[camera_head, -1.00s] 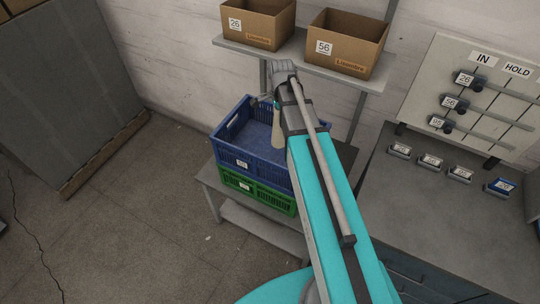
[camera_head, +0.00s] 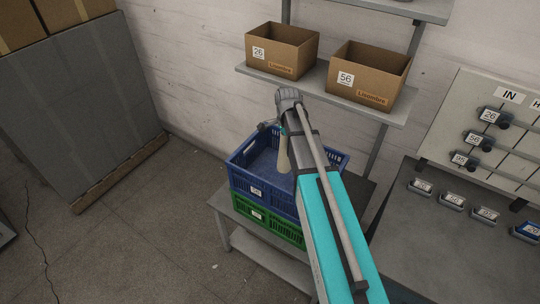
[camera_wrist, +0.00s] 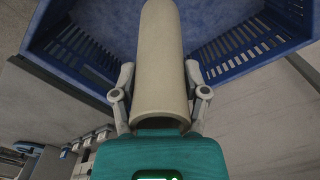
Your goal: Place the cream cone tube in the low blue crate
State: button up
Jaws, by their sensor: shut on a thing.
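The cream cone tube (camera_wrist: 160,70) is held in my gripper (camera_wrist: 160,92), with one finger on each side of it in the wrist view. In the head view the tube (camera_head: 283,153) hangs below my gripper (camera_head: 276,127), over the blue crate's opening. The low blue crate (camera_head: 258,190) stands on top of a green crate; in the wrist view its slotted walls (camera_wrist: 240,50) lie beyond the tube. Part of the crate's right side is hidden behind my arm in the head view. Whether the tube touches the crate floor I cannot tell.
The green crate (camera_head: 262,222) rests on a grey stand (camera_head: 225,203). Boxes 26 (camera_head: 283,52) and 56 (camera_head: 364,80) sit on a shelf (camera_head: 310,83) above and behind. A workbench (camera_head: 430,230) with a peg board (camera_head: 500,140) is at right. The left floor is largely clear.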

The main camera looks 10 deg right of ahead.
jog(key=w+a+f+b, duration=0.3)
jog(key=w+f+b, duration=0.2)
jog(key=w+f, duration=0.1)
jog(key=shift+a+f+b, duration=0.15)
jog(key=shift+a+b, duration=0.15)
jog(key=shift+b, duration=0.05)
jog(key=shift+w+a+f+b, duration=0.1)
jog(key=shift+w+f+b, duration=0.1)
jog(key=shift+f+b, duration=0.8)
jog(key=shift+w+a+f+b, duration=0.1)
jog(key=shift+w+f+b, duration=0.05)
jog(key=shift+f+b, duration=0.85)
jog(key=o, duration=1)
jog(key=shift+o, duration=0.2)
jog(key=shift+r, duration=0.1)
